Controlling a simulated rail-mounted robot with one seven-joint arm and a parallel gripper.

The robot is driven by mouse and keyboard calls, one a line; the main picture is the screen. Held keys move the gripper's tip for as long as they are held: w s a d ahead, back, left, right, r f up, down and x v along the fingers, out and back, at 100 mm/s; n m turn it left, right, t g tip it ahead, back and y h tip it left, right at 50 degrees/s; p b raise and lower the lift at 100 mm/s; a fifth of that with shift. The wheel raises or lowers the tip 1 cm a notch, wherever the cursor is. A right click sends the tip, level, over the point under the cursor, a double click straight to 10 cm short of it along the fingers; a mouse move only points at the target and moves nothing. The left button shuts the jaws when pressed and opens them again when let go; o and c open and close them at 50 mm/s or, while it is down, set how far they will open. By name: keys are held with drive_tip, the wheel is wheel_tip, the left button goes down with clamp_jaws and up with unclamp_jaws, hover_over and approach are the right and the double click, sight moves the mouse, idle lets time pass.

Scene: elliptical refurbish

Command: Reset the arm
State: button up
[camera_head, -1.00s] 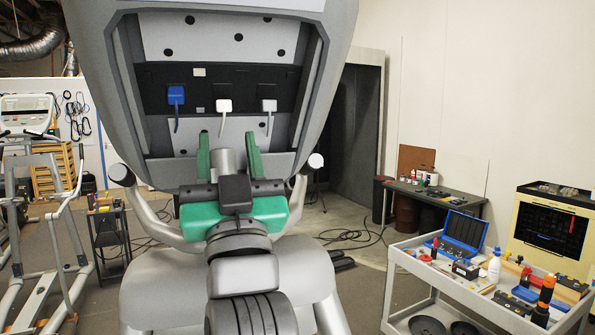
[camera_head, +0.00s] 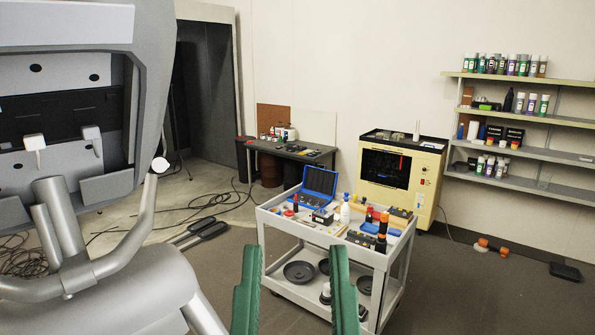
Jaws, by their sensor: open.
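My gripper (camera_head: 296,285) shows at the bottom middle of the head view. Its two green fingers point up and stand wide apart, with nothing between them. The gripper's body and most of my arm are below the picture. Between and behind the fingers, the lower part of the grey tool cart shows farther off. The gripper appears clear of the elliptical machine (camera_head: 120,270), which stands at the left with its console housing open toward me.
The grey cart (camera_head: 290,225) carries a blue case (camera_head: 318,185), bottles and tools. A cream cabinet (camera_head: 425,190), a dark workbench (camera_head: 300,150) and wall shelves (camera_head: 545,140) stand behind. Cables (camera_head: 165,220) lie on the floor. Open floor lies at the right.

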wheel_tip(320, 180, up, 4)
drive_tip(key=shift+a+r+p, duration=0.1)
drive_tip(key=shift+r+p, duration=0.05)
drive_tip(key=shift+p, duration=0.85)
